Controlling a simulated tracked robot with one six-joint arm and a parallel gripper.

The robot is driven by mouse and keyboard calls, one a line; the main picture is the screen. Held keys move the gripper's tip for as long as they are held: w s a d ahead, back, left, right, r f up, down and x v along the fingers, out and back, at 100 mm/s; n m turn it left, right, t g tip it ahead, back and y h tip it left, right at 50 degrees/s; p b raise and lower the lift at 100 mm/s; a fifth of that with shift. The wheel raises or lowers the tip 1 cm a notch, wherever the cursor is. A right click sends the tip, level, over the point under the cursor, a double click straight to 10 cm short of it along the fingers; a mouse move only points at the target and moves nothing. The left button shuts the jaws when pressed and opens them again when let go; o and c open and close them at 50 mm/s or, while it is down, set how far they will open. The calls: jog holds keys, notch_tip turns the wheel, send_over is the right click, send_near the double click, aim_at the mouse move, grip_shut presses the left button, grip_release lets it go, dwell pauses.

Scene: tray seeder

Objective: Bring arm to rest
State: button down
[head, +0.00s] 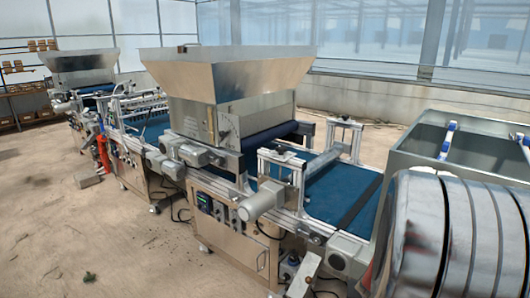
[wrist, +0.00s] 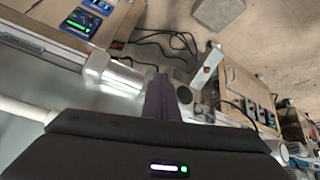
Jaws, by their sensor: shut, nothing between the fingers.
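My gripper (wrist: 165,92) shows in the wrist view as two dark narrow fingers close together, pointing up the picture from the black wrist housing at the bottom. It is shut and empty. Behind the fingers are metal frame parts and a steel cabinet of the seeder line, with cables. I cannot tell how far the fingers are from these parts. The gripper and arm do not show in the head view.
The tray seeder (head: 232,95) with its steel hopper and blue conveyor belt (head: 340,190) fills the middle of the head view. A striped metal drum (head: 470,235) and a grey bin (head: 470,150) stand at right. Bare floor (head: 60,215) is open at left.

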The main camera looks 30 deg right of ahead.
jog(key=w+a+r+n+y, duration=0.1)
jog(key=w+a+r+y, duration=0.15)
jog(key=a, duration=0.75)
jog(key=w+a+r+n+y, duration=0.15)
jog(key=a+r, duration=0.25)
jog(key=a, duration=0.5)
jog(key=s+a+r+n, duration=0.2)
jog(key=a+r, duration=0.4)
jog(key=a, duration=0.3)
jog(key=s+a+r+n+t+y, duration=0.1)
jog(key=s+a+r+n, duration=0.2)
jog(key=a+r, duration=0.4)
jog(key=a+n, duration=0.1)
jog(key=a, duration=0.2)
jog(key=shift+s+a+r+y, duration=0.15)
jog(key=shift+a+y, duration=0.05)
jog(key=shift+y, duration=0.1)
jog(key=shift+n, duration=0.25)
